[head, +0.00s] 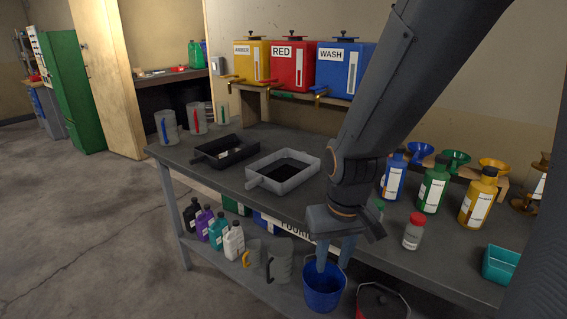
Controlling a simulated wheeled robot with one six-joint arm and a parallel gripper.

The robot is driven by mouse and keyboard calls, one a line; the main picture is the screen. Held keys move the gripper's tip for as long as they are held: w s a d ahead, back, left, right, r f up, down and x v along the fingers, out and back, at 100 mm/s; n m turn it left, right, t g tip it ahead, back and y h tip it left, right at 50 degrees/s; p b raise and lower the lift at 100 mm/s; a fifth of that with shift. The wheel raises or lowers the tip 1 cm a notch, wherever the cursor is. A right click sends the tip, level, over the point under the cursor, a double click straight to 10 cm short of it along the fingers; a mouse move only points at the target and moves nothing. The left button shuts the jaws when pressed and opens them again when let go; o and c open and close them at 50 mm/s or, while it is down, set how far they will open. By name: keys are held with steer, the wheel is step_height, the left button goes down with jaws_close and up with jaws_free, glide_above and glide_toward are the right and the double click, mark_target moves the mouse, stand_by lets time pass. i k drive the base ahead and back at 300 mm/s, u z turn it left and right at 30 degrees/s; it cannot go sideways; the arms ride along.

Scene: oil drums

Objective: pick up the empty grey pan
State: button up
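The grey pan (308,157) sits on the workbench (262,205), left of my arm. It is a shallow rectangular tray with a short spout or handle at its near left end. A dark patch shows on its floor; I cannot tell whether that is liquid or shadow. My gripper (334,262) points down in front of the bench, lower right of the pan and clear of it. Its two fingers are apart, with nothing seen between them. The fingertips appear over a blue bucket (322,292); their height relative to its rim is hard to tell.
A black pan (213,157) lies just left of the grey pan. Clear measuring jugs (168,127) stand behind. Amber, red and blue tanks (293,65) with taps stand on a rear shelf. Bottles and funnels (434,185) crowd the right. Bottles and jugs (233,241) fill the lower shelf.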

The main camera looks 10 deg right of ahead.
mark_target(279, 172)
steer(key=i, duration=0.6)
steer(key=k, duration=0.5)
steer(key=z, duration=3.25)
steer(key=k, duration=1.15)
steer(key=u, duration=1.85)
steer(key=i, duration=0.5)
